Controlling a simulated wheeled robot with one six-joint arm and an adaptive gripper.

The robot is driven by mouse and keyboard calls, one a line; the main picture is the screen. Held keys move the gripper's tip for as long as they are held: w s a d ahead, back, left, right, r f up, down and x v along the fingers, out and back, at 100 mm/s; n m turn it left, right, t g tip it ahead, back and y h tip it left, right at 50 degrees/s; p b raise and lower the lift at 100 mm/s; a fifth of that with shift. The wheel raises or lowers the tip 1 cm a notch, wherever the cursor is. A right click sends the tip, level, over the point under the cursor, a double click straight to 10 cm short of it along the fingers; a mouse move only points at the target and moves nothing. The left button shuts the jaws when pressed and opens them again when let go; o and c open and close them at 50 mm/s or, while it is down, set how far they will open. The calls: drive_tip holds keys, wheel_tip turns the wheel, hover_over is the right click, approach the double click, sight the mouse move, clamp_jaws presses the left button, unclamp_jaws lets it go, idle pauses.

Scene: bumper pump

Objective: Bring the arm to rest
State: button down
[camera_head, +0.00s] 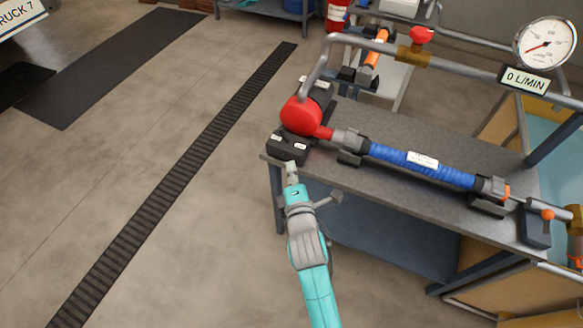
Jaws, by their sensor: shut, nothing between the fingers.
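My teal arm (318,290) reaches up from the bottom of the picture to the front left corner of the workbench (440,148). My gripper (291,170) is at its far end, small and pale, and is shut and empty. It appears just in front of a black box with white labels (288,149) at the bench corner. I cannot tell whether it touches the box. Behind the box is a red round pump head (302,116), joined to a blue ribbed hose (425,167) lying along the bench.
A pipe with a red-handled valve (421,36) runs above the bench to a round gauge (545,43). A sign below it (525,80) reads 0 L/MIN. A black floor grating (165,200) crosses the floor at left. The floor left of the bench is clear.

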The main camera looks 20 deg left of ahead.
drive_tip(key=s+d+f+m+h, duration=0.1)
drive_tip(key=s+d+f+m, duration=0.25)
drive_tip(key=s+d, duration=0.35)
drive_tip(key=s+d+f+m+h, duration=0.2)
drive_tip(key=s+d+m, duration=0.3)
drive_tip(key=d, duration=0.5)
drive_tip(key=s+d+f+m+h, duration=0.1)
drive_tip(key=s+d+f+m, duration=0.25)
drive_tip(key=s+d, duration=0.35)
drive_tip(key=s+d+r+m+h, duration=0.1)
drive_tip(key=s+d+r+m, duration=0.2)
drive_tip(key=s, duration=0.4)
drive_tip(key=s+d+r+m+h, duration=0.2)
drive_tip(key=s+d+r+m, duration=0.1)
drive_tip(key=s+d+m, duration=0.2)
drive_tip(key=s+d+r+m+h, duration=0.1)
drive_tip(key=s+d+r+m, duration=0.3)
drive_tip(key=s+m, duration=0.2)
drive_tip(key=shift+s+t+h, duration=0.3)
drive_tip(key=shift+s, duration=1)
drive_tip(key=c, duration=1.9)
unclamp_jaws()
drive_tip(key=shift+r, duration=0.1)
